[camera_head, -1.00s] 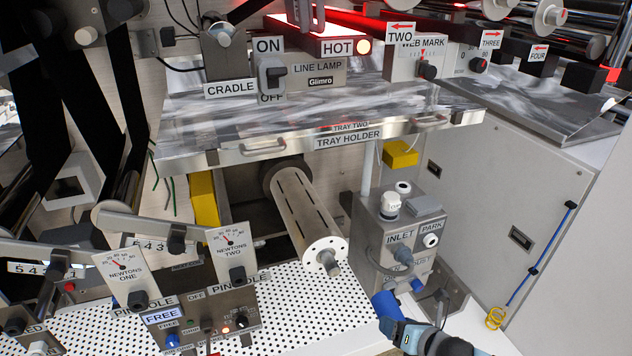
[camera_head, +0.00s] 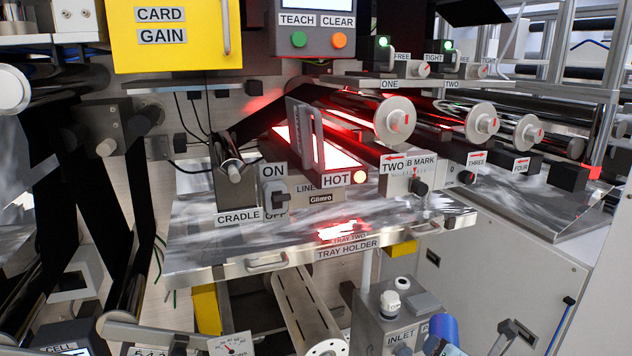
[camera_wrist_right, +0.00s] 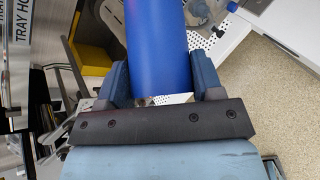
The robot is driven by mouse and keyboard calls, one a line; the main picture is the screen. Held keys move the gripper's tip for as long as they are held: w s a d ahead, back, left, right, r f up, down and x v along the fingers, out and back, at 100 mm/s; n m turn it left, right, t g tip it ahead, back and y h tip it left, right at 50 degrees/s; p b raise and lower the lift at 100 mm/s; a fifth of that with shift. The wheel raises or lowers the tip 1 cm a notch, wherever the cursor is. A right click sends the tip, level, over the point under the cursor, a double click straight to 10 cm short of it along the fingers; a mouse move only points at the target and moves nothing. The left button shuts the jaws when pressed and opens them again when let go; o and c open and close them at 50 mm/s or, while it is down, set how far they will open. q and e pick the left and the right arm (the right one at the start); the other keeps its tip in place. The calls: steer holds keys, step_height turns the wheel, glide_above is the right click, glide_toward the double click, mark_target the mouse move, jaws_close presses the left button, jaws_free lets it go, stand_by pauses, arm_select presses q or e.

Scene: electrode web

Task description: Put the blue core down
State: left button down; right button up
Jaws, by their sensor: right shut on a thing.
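The blue core (camera_head: 445,328) shows at the bottom edge of the head view, just right of the INLET box. Only its upper part is in the picture. In the right wrist view the blue core (camera_wrist_right: 160,45) stands between the two fingers of my right gripper (camera_wrist_right: 158,82), and the gripper is shut on it. The core's far end runs out of the top of that view. In the head view the right gripper is mostly cut off by the bottom edge. My left gripper is in neither view.
The slotted shaft (camera_head: 300,310) lies left of the INLET box (camera_head: 385,318). A grey cabinet (camera_head: 500,270) stands at the right. The white perforated table is below the head view.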

steer(key=s+r+p, duration=0.6)
steer(key=r+p, duration=0.6)
steer(key=shift+s, duration=0.25)
steer(key=shift+r, duration=0.1)
